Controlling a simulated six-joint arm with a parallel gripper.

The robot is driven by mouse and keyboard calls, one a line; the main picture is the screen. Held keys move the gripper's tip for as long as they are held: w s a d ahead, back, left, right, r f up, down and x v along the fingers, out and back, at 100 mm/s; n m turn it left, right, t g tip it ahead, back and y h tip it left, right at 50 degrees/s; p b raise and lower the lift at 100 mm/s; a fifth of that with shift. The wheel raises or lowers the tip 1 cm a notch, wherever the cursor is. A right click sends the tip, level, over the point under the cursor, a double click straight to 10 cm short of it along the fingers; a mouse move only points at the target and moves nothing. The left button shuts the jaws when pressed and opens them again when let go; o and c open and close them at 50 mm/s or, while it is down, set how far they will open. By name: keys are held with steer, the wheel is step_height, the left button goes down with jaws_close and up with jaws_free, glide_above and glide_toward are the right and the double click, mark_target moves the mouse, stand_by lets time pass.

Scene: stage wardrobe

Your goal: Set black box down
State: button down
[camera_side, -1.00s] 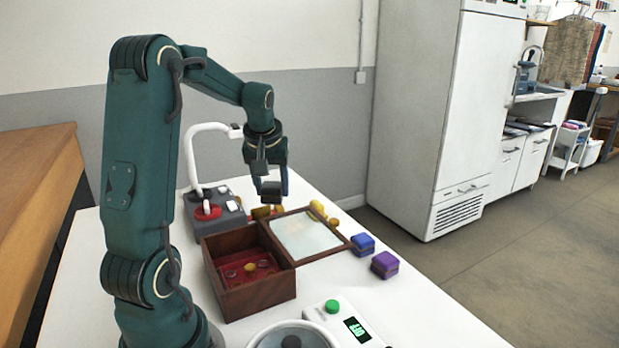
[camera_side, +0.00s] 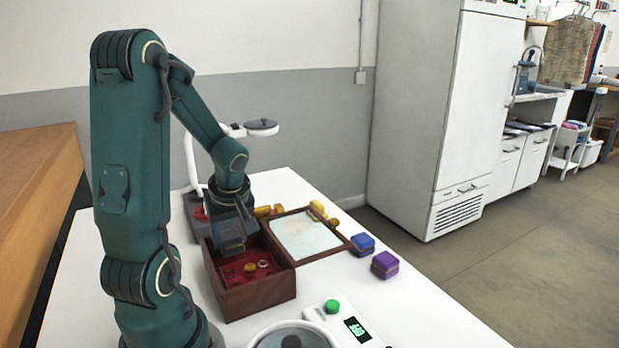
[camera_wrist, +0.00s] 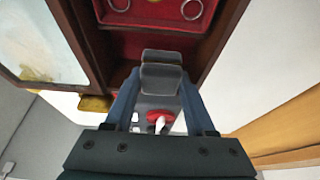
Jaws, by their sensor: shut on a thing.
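My gripper (camera_side: 231,222) points down at the back left part of the open wooden box (camera_side: 262,298). It is shut on the black box (camera_wrist: 161,76), a small dark block that sits between both fingers in the wrist view. In the side view the black box (camera_side: 233,246) is dark against the fingers and partly hard to separate from them. It is at or just above the wooden box's rim; I cannot tell whether it touches anything. The red-lined tray inside the wooden box (camera_wrist: 150,8) shows at the top of the wrist view.
Rings and a small yellow piece lie on the red lining. The mirrored lid (camera_side: 305,236) lies open to the right. A blue box (camera_side: 363,244) and a purple box (camera_side: 385,264) stand beyond it. A scale (camera_side: 345,322) is in front, a lamp (camera_side: 262,127) behind.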

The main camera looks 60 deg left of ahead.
mark_target(232, 249)
steer(key=shift+f, duration=1.8)
steer(key=c, duration=0.5)
jaws_free()
steer(key=shift+f, duration=0.1)
steer(key=shift+r, duration=0.3)
steer(key=v, duration=1.2)
steer(key=d+m+t+h, duration=0.1)
steer(key=d+m+t, duration=0.1)
steer(key=d+m, duration=0.4)
steer(key=w+d+r+m+t+h, duration=0.1)
steer(key=d+m+h, duration=0.1)
steer(key=d+m, duration=0.4)
steer(key=d+r+m+t+h, duration=0.1)
steer(key=d+m+t, duration=0.1)
steer(key=d+m, duration=0.4)
steer(key=shift+w+d+r+t+h, duration=0.25)
steer(key=shift+d+t+h, duration=0.05)
steer(key=shift+d, duration=0.25)
